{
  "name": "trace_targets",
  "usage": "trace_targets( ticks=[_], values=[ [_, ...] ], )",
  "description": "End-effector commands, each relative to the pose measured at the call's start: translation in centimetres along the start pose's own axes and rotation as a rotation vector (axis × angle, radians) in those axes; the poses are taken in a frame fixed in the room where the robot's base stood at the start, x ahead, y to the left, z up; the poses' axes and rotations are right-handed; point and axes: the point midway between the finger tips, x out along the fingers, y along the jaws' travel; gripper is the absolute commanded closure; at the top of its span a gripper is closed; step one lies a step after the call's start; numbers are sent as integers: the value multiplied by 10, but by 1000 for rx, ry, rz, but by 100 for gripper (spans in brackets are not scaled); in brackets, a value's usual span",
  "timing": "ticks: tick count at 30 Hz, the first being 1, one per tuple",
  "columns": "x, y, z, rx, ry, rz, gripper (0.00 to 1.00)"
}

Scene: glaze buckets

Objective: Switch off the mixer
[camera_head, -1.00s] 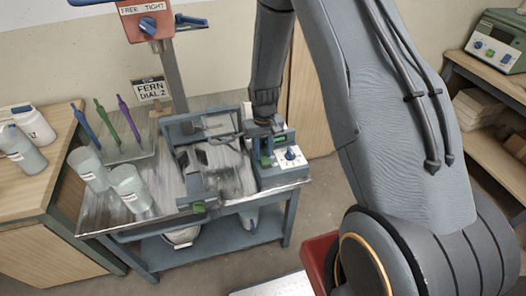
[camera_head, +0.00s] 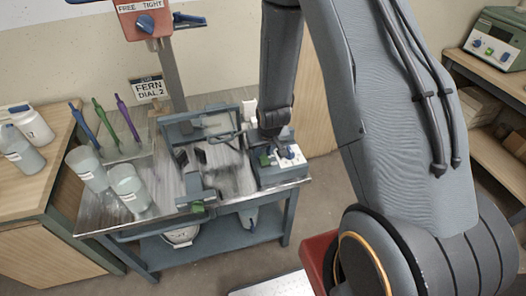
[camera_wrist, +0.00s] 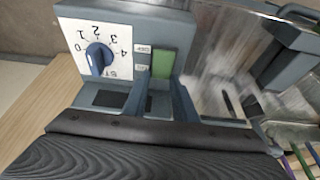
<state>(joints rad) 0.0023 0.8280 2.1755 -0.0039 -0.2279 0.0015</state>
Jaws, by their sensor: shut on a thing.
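The mixer's control box (camera_head: 281,177) stands at the right end of the metal-topped cart. In the wrist view it shows a white dial plate with upside-down numbers and a blue dial knob (camera_wrist: 98,58). My gripper (camera_head: 279,143) is over the box, beside the knob in the head view, and partly covers the dial plate.
Grey mixer frames and clamps (camera_head: 195,130) stand left of the box. Cups (camera_head: 128,188) and coloured upright tools (camera_head: 105,120) are at the cart's left. A FERN DIAL 2 sign (camera_head: 149,89) stands behind. A wooden bench is at left, shelving at right.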

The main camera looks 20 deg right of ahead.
Motion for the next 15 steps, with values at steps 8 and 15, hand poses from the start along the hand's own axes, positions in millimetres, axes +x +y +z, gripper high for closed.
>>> trace_targets(
  ticks=[8, 15],
  values=[
    [0, 0, 1, 0, -3, 0, 56],
    [-1, 0, 0, 0, -2, 0, 56]
  ],
)
